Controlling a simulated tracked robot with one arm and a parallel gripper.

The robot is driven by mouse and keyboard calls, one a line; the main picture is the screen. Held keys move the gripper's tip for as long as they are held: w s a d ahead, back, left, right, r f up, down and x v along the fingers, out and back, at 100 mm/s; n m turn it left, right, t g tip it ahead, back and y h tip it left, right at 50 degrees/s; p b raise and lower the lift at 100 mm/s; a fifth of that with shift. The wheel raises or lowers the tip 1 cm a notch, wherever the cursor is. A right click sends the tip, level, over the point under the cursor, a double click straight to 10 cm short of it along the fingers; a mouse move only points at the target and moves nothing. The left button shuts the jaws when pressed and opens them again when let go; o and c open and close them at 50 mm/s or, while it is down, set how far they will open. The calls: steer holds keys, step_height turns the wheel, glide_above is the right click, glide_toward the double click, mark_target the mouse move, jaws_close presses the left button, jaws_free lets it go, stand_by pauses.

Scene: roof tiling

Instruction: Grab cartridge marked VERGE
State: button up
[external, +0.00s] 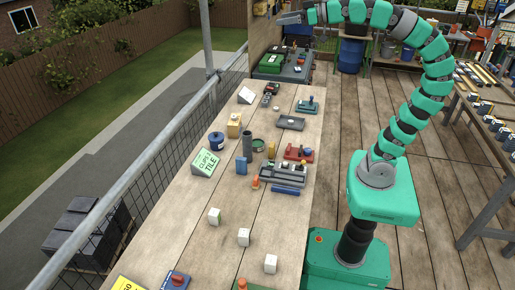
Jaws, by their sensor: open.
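I cannot read the word VERGE anywhere, so I cannot tell which object is the marked cartridge. Three small whitish blocks with faint marks stand apart on the near part of the wooden bench: one at left (214,216), one in the middle (244,237) and one at right (270,263). Their marks are too small to read. My gripper (284,18) is open, high at the top of the view near the far end of the bench. It is far from these blocks, and nothing shows between its fingers.
The wooden bench (190,246) holds a green "CLIPS / TILE" sign (205,163), a blue tin (216,141), a dark cylinder (247,145), a grey tray (283,174) and a red tool (298,152). A mesh railing (150,200) runs along the left. A table (490,112) with several small items stands at right.

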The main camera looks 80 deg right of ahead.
steer(key=shift+c, duration=1.1)
steer(key=shift+w+f, duration=0.1)
